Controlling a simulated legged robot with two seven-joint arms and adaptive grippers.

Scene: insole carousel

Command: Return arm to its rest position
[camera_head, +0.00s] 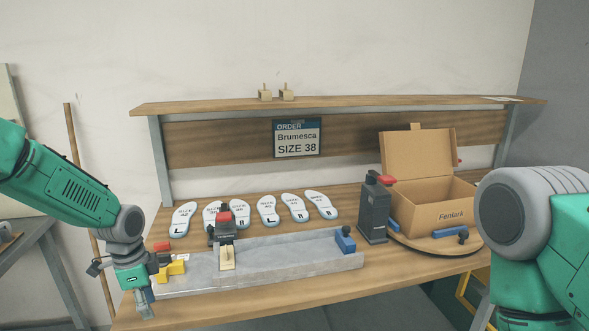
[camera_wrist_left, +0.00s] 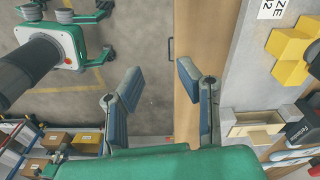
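My left gripper (camera_head: 145,303) hangs at the left end of the workbench (camera_head: 210,312), near its front edge. In the left wrist view the left gripper (camera_wrist_left: 158,80) has its two fingers well apart, with nothing between them. One finger shows over the wooden bench edge, the other over the floor. My right arm comes in at the right of the head view. Its gripper is out of the picture.
A grey metal rail (camera_head: 290,255) with a yellow block (camera_head: 172,268) lies beside the left gripper. Several white insoles (camera_head: 268,212) lie behind it. An open cardboard box (camera_head: 435,208) stands on a round turntable at the right, next to a dark post (camera_head: 375,212).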

